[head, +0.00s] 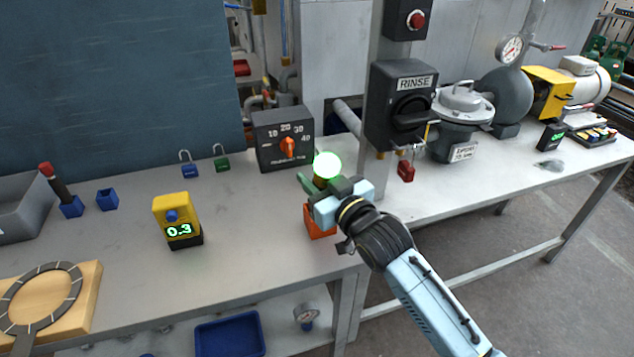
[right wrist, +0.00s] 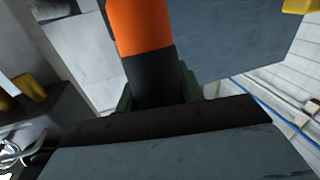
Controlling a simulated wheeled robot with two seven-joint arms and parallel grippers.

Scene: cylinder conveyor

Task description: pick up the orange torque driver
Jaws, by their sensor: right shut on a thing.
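The orange torque driver (right wrist: 142,30) shows in the right wrist view as a thick cylinder, orange farther out and black close to my gripper. My right gripper (head: 318,186) is shut on it, and its green fingers show on both sides of the black part in the wrist view. In the head view my gripper hides most of the driver. A bright round glow (head: 327,164) stands just above the fingers. An orange block (head: 317,222) shows just below my gripper; I cannot tell whether the driver touches it. My left gripper is not in view.
A dark dial box (head: 270,150) stands behind my gripper, and the RINSE switch box (head: 395,105) on its post to the right. A yellow meter (head: 175,215) stands to the left. The bench (head: 250,235) is clear between the meter and my gripper.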

